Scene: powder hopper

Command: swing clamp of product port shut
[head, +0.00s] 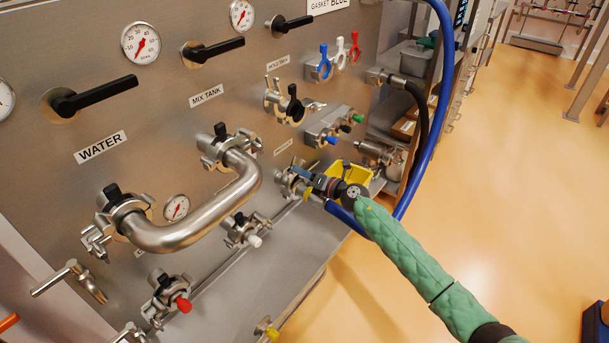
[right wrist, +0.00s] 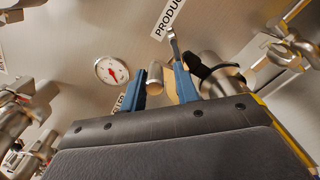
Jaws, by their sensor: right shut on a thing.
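The product port's steel clamp (head: 287,181) sits on the steel panel under a small label. My right gripper (head: 322,185) is at this clamp, coming from the right, and covers part of it. In the right wrist view, the label starting "PRODU" (right wrist: 168,18) is above the two blue fingers (right wrist: 163,88). A short steel cylinder (right wrist: 155,77), seemingly part of the clamp, shows between them. A steel lever (right wrist: 173,42) and a dark knob (right wrist: 197,66) show just beyond the right finger. How far the clamp is closed is hidden. My left gripper is not in view.
A blue hose (head: 439,100) hangs close to my right arm. A bent steel pipe (head: 205,215) and other clamped ports, such as the white-capped one (head: 243,231), stick out at left.

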